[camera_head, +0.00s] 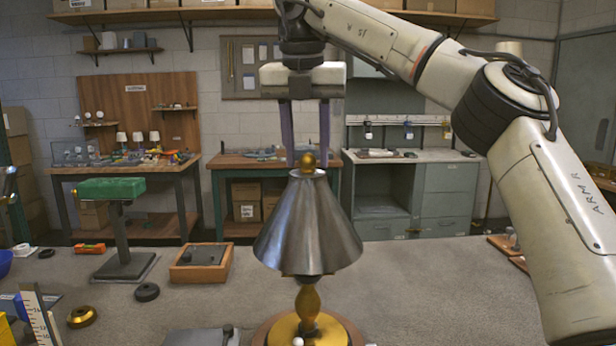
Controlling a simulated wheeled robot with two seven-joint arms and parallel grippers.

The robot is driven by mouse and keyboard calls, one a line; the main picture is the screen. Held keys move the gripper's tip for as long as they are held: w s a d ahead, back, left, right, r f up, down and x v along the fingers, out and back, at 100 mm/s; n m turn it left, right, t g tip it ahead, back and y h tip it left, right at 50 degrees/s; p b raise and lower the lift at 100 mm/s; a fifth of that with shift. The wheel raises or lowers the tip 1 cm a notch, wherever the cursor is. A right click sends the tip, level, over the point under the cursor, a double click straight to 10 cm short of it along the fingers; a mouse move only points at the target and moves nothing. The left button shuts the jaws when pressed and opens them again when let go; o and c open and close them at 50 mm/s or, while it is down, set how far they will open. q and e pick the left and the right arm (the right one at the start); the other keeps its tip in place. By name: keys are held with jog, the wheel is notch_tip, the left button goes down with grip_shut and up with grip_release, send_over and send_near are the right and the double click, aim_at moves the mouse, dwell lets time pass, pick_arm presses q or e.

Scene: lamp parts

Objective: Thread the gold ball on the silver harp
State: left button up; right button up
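The gold ball (308,160) sits at the top centre of a metallic grey lampshade (308,228). The shade stands on a lamp with a gold stem (307,302). The silver harp cannot be made out; the shade covers that part. My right gripper (308,163) points straight down over the lamp. I cannot make out my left gripper.
A green-topped stand (111,188), a wooden tray (201,262), a black ring (147,292) and a gold ring (82,317) lie to the left on the grey table (430,290). The table right of the lamp is mostly clear. Workbenches stand behind.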

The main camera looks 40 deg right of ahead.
jog(key=n+y+p, duration=0.1)
jog(key=n, duration=0.3)
jog(key=shift+s+d+r+t, duration=0.1)
jog(key=shift+t, duration=0.3)
jog(key=n+p, duration=0.1)
jog(key=n, duration=0.1)
jog(key=shift+n, duration=0.3)
jog(key=shift+n+y+p, duration=0.6)
jog(key=shift+n+p, duration=0.65)
jog(key=shift+n, duration=0.45)
jog(key=n+y, duration=0.1)
jog(key=n, duration=0.2)
jog(key=shift+d+n, duration=0.1)
jog(key=shift+n, duration=0.2)
grip_shut()
jog(key=shift+f+m+h+b, duration=0.3)
jog(key=shift+m+b, duration=0.25)
jog(key=shift+m, duration=1.15)
jog(key=m+h, duration=0.1)
jog(key=m, duration=0.2)
jog(key=shift+r+m, duration=0.15)
jog(key=shift+m, duration=0.15)
